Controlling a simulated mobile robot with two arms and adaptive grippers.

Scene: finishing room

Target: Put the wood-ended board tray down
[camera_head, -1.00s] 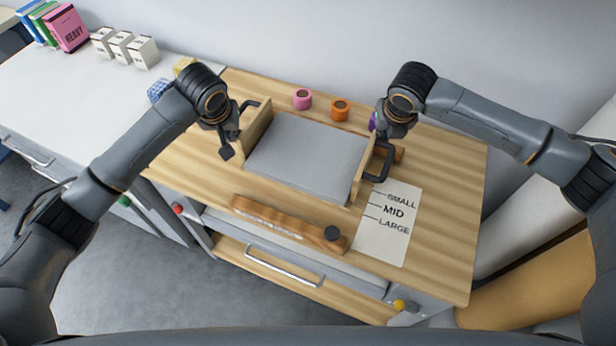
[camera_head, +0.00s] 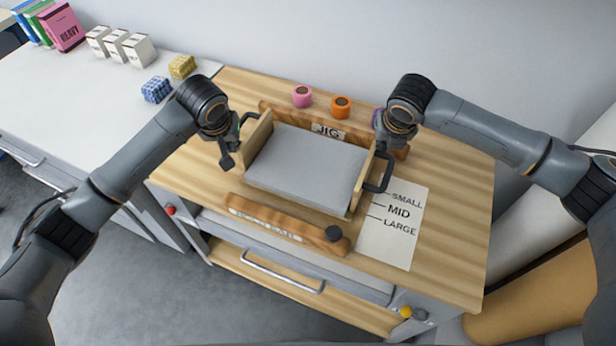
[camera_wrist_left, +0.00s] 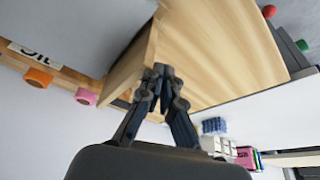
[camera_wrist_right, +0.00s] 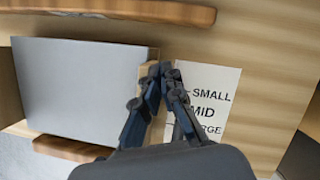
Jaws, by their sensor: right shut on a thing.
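A SMALL/MID/LARGE card (camera_head: 394,232) lies right of the tray. A dark knob (camera_head: 333,233) tops the front rail. Pink (camera_head: 302,97) and orange (camera_head: 341,107) rolls stand behind the rear rail. The white counter (camera_head: 95,105) at left holds boxes and patterned blocks.

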